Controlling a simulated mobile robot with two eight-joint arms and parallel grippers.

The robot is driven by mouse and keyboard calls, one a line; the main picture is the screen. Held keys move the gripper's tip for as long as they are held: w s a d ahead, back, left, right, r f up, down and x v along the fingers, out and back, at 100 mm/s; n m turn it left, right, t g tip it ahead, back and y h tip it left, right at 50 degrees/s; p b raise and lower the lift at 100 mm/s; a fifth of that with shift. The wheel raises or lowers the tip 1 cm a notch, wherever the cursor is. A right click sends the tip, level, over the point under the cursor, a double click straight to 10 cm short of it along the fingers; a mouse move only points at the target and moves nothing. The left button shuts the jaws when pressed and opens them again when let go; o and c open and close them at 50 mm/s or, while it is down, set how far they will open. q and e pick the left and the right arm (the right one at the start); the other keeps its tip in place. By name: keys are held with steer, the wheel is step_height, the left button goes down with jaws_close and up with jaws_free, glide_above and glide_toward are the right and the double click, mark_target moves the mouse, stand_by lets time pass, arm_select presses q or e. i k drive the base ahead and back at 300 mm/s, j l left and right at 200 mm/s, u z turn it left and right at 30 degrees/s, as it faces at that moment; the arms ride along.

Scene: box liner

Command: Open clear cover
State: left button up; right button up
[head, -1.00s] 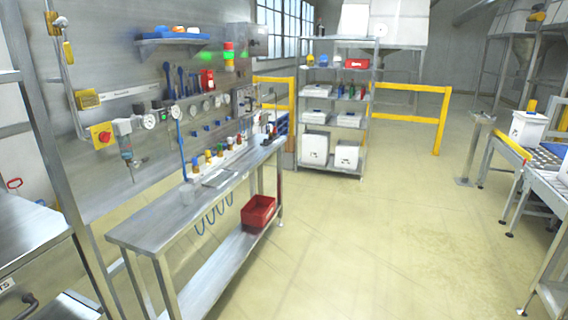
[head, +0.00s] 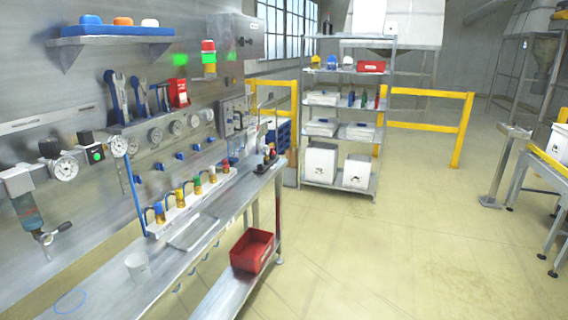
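I cannot make out a clear cover for certain. A grey wall box (head: 234,115) with small fittings is on the wall above the far end of the bench. A pale, see-through-looking shape (head: 238,148) stands just below it, too small to tell what it is or whether it is open or shut. Neither of my grippers shows in the head view.
The bench runs along the left wall, with several coloured-top bottles (head: 197,186) in a rack and a red bin (head: 252,250) on its lower shelf. A shelving unit (head: 386,110) and yellow railing (head: 430,93) stand behind. The floor (head: 400,250) right of the bench is clear.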

mark_target(247, 129)
steer(key=i+u, duration=0.15)
steer(key=i, duration=0.35)
steer(key=i+l+u, duration=0.15)
steer(key=i, duration=0.35)
steer(key=i+l+u, duration=0.15)
steer(key=i, duration=0.35)
steer(key=i+l+u, duration=0.25)
steer(key=i+u, duration=0.25)
steer(key=i+l+u, duration=0.45)
steer(key=k+j, duration=0.05)
steer(key=k, duration=0.05)
